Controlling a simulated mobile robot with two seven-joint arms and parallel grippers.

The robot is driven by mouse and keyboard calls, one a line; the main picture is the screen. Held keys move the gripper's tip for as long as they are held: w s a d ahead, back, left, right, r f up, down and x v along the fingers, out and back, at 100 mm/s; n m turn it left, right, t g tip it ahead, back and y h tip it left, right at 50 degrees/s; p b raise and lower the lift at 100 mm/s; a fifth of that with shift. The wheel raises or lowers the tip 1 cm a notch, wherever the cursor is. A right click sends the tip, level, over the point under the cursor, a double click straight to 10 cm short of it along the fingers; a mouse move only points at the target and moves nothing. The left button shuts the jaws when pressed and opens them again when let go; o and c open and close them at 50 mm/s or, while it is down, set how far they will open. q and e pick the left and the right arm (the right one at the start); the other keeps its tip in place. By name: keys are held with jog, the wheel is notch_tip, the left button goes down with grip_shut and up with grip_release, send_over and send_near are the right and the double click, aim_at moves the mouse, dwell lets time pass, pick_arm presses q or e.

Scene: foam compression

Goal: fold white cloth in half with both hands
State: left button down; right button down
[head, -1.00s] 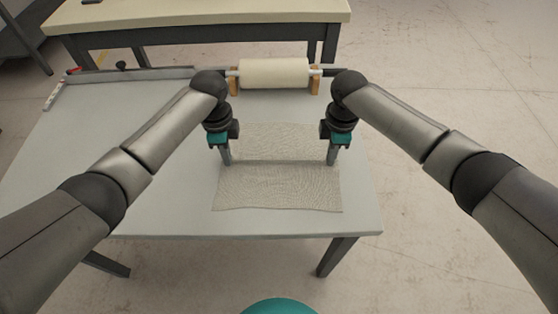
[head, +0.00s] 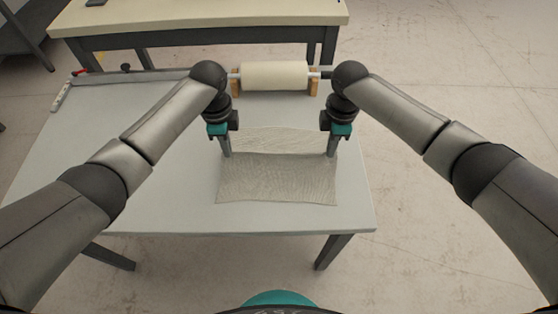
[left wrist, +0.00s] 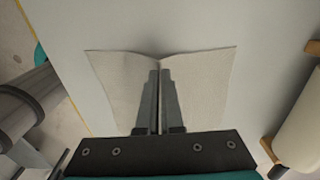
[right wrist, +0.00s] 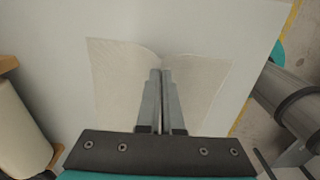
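The white cloth (head: 278,180) lies on the grey table, with a raised crease running across its middle between my two grippers. A near panel and a far panel slope away from this crease. My left gripper (head: 228,155) is shut on the cloth's left edge at the crease; the left wrist view shows the cloth (left wrist: 205,85) pinched in at the fingertips (left wrist: 158,72). My right gripper (head: 331,155) is shut on the right edge opposite; the right wrist view shows the same notch in the cloth (right wrist: 200,85) at its fingertips (right wrist: 161,72). The height off the table is hard to tell.
A white roll (head: 275,75) on wooden supports stands at the table's back, just behind my wrists. A ruler-like bar (head: 130,77) runs along the back left. The table (head: 120,200) is bare left of the cloth. A second table (head: 200,15) stands behind.

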pick_arm(q)
jog(key=shift+r, duration=0.1)
pick_arm(e)
jog(key=shift+r, duration=0.15)
